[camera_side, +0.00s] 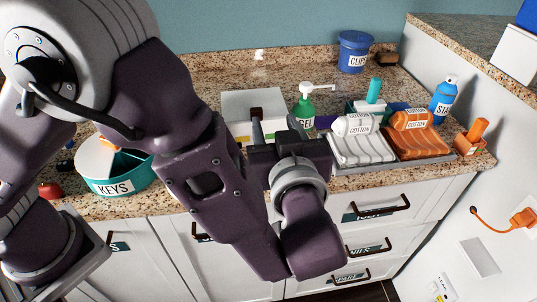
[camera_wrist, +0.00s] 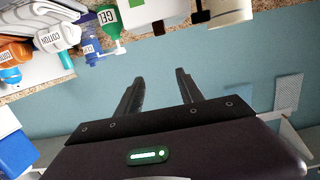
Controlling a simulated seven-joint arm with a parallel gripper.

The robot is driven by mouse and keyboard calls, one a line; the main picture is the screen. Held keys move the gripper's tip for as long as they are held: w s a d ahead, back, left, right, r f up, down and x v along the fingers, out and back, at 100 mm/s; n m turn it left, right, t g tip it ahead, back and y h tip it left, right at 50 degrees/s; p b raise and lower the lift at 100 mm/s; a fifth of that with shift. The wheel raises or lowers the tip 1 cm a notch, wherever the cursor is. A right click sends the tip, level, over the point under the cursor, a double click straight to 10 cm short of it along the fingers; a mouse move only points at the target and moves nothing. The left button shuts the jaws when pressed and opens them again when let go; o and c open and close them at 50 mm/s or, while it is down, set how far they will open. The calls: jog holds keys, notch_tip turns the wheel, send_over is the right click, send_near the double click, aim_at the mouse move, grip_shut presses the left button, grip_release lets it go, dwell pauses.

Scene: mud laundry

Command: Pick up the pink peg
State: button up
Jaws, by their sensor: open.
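I cannot make out a pink peg in either view; it may be hidden or out of frame. My gripper (camera_side: 275,128) is above the front of the granite counter in the side view. In the wrist view my gripper (camera_wrist: 160,80) has its two dark fingers apart, with nothing between them but blue wall behind. A small dark red item (camera_side: 256,112) shows just behind one finger, at the white box (camera_side: 240,103); I cannot tell what it is.
A teal KEYS bowl (camera_side: 125,178) stands at left. Right of my gripper are a green GEL bottle (camera_side: 304,106), white COTTON roll (camera_side: 357,124), orange COTTON roll (camera_side: 411,119) and blue STAIN bottle (camera_side: 443,98). A blue CLIPS tub (camera_side: 353,55) stands behind. Bare counter (camera_side: 215,80) lies at back left.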

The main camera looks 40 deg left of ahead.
notch_tip(320, 180, down, 16)
jog(key=x, duration=0.6)
jog(key=shift+w+a+f, duration=0.1)
jog(key=shift+w, duration=0.1)
jog(key=shift+w+a, duration=0.25)
jog(key=shift+w, duration=0.05)
grip_shut()
